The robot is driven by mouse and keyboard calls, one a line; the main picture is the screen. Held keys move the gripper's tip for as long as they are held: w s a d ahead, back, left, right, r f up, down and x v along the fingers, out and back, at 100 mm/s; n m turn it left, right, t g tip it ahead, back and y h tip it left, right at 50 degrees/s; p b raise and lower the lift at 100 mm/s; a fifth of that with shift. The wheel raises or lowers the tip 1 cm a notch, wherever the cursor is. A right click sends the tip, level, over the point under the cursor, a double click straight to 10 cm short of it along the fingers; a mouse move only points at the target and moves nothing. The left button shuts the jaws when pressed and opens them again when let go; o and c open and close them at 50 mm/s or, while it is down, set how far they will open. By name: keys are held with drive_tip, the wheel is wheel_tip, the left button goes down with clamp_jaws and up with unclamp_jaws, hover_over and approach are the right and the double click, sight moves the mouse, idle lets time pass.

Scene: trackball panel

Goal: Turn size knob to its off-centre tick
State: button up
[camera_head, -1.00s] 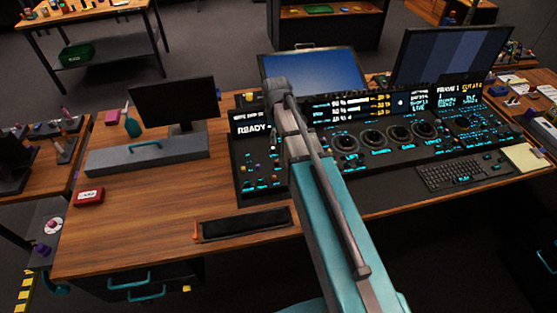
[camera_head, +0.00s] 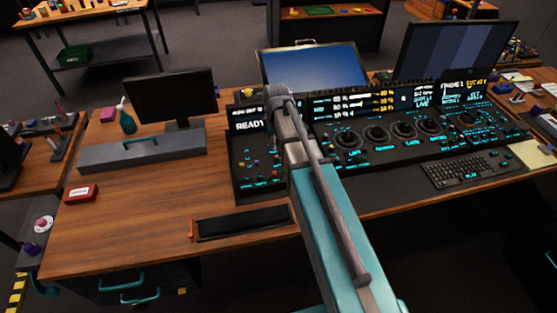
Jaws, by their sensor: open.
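The control panel (camera_head: 262,188) stands on the desk, with a row of round dark knobs along its middle: a first knob (camera_head: 348,139), a second (camera_head: 377,132), a third (camera_head: 403,130) and a fourth (camera_head: 429,128). Cyan labels sit below them, too small and blurred to tell which one is the size knob. The knobs' pointers and ticks cannot be made out. My teal and grey arm reaches up across the panel's left part and hides some of it, left of the first knob. My gripper does not show; only the arm's links are in view.
A keyboard (camera_head: 470,170) lies in front of the panel. A black tray (camera_head: 242,223) lies near the desk's front edge. A small monitor (camera_head: 170,95), a grey case (camera_head: 140,152) and a red box (camera_head: 81,193) stand at the left. Bare desk (camera_head: 150,215) lies between.

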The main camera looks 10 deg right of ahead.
sight(277, 157)
drive_tip(key=shift+f+b, duration=3.75)
drive_tip(key=shift+f, duration=0.3)
clamp_jaws()
